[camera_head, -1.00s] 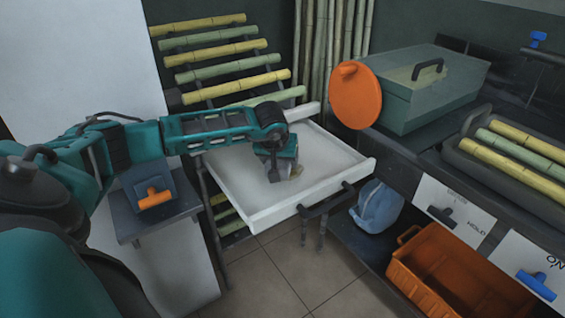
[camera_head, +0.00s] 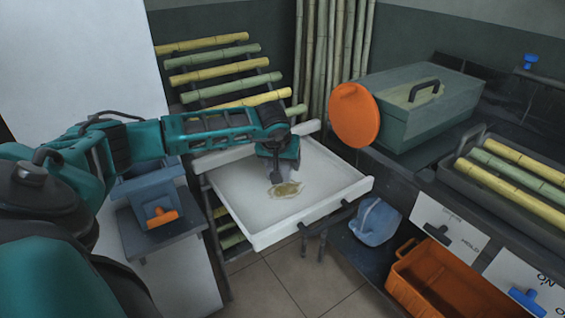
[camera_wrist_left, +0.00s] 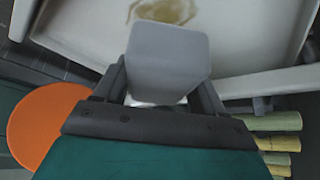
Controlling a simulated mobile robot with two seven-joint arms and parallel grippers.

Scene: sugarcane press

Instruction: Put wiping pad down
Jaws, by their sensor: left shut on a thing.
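My left gripper (camera_head: 276,176) is over the white tray (camera_head: 240,190) in the head view, above and behind a yellow-brown stain (camera_head: 286,190). In the left wrist view the gripper (camera_wrist_left: 166,92) is shut on the wiping pad (camera_wrist_left: 168,60), a grey block with rounded corners. The pad seems to be above the tray surface, apart from the stain (camera_wrist_left: 166,10), though the exact gap is hard to tell. In the head view the pad is mostly hidden by the gripper. My right gripper is not in view.
An orange disc (camera_head: 354,115) stands by a green box (camera_head: 425,105) at the right. Bamboo canes (camera_head: 222,64) lie on a rack behind the tray. A small side table (camera_head: 160,232) bears a blue holder (camera_head: 150,190). An orange crate (camera_head: 440,285) is low at the right.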

